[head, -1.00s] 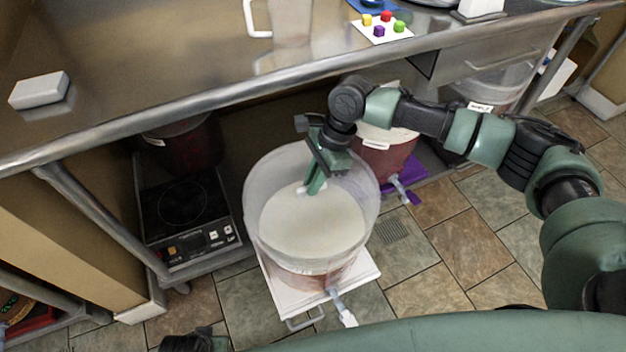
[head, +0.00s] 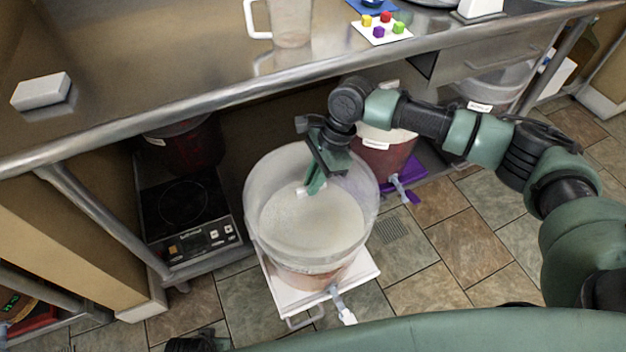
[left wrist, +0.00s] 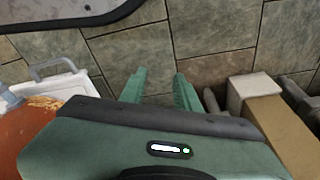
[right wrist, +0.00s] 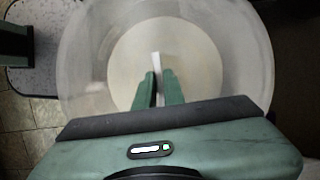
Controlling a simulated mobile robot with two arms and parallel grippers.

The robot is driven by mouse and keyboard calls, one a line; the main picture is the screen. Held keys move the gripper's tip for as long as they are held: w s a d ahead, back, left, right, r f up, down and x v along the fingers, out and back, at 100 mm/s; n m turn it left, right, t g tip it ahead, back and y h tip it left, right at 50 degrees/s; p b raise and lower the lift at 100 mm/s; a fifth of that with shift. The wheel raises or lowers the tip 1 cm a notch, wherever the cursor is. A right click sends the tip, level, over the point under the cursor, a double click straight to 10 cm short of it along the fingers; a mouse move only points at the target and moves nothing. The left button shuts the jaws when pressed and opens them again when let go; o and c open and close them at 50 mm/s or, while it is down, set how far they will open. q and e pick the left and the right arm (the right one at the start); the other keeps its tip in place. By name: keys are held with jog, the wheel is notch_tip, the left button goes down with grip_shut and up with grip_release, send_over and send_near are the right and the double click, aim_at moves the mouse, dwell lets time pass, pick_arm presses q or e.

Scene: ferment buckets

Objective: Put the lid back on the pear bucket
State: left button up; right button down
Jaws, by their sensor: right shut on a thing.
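A large translucent bucket (head: 262,190) stands on a white wheeled base (head: 366,268), with reddish contents low down and a tap at the front. No label naming it is readable. A pale round lid-like disc (head: 305,240) shows inside its rim, and whether it is seated cannot be told. My right gripper (head: 314,186) reaches down inside the rim, shut on a small white upright tab (right wrist: 156,68) at the disc's middle. The fingers hide part of the tab. My left gripper (left wrist: 160,85) is open and empty above the floor, low at the left of the head view (head: 195,342).
A steel table (head: 180,70) overhangs the back, its front edge close to my right forearm. A reddish bucket (head: 385,155) on a purple base stands behind right. A black induction cooker (head: 185,210) is at left. Tiled floor (head: 450,250) is open at right.

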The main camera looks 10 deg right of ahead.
pick_arm(q)
jog(key=shift+s+f, duration=0.1)
jog(key=shift+s, duration=0.05)
jog(key=shift+s+f, duration=0.15)
jog(key=shift+f, duration=0.1)
jog(key=shift+f+p, duration=0.35)
jog(key=shift+f, duration=0.15)
jog(key=shift+s+a+f, duration=0.1)
jog(key=shift+s+f, duration=0.55)
jog(key=shift+s, duration=0.05)
jog(key=shift+w, duration=0.1)
dwell(0.8)
pick_arm(e)
jog(key=shift+p, duration=0.3)
pick_arm(q)
jog(key=shift+s+f, duration=0.4)
